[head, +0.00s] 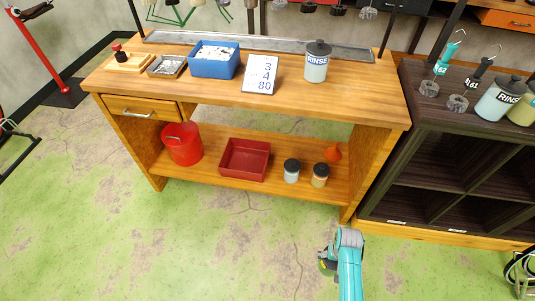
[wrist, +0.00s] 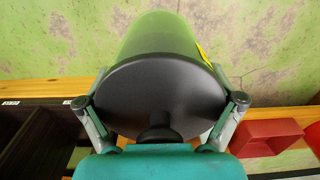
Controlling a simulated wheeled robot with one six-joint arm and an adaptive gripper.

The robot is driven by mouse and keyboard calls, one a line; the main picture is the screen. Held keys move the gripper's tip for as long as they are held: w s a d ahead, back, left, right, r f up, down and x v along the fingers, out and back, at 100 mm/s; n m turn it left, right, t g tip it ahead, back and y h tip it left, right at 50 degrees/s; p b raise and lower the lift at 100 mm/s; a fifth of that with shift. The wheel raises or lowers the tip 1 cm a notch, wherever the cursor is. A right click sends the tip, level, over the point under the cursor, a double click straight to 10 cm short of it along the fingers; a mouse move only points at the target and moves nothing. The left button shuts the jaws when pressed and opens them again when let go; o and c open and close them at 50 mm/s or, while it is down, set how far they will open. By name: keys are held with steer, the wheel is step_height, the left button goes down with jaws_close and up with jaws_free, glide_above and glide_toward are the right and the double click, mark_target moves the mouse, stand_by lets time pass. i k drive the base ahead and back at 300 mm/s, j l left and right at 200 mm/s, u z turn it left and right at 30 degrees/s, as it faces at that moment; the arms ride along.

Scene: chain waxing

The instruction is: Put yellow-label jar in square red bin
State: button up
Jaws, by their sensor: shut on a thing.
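My gripper (wrist: 160,105) is shut on a jar with a black lid (wrist: 150,90) and a greenish body (wrist: 160,35). A sliver of yellow label (wrist: 203,52) shows on its right side. In the head view my gripper (head: 327,260) is over the floor in front of the bench, with the jar mostly hidden by it. The square red bin (head: 245,177) stands on the bench's lower shelf, open at the top and apart from the gripper. It also shows at the right of the wrist view (wrist: 268,146).
A round red bucket (head: 183,145) stands left of the bin. The benchtop (head: 300,105) overhangs the shelf. A dark shelf unit (head: 440,165) is at right.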

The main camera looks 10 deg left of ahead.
mark_target(246, 163)
steer(key=i+j, duration=0.8)
steer(key=j, duration=0.25)
steer(key=i+j, duration=0.4)
steer(key=j, duration=0.1)
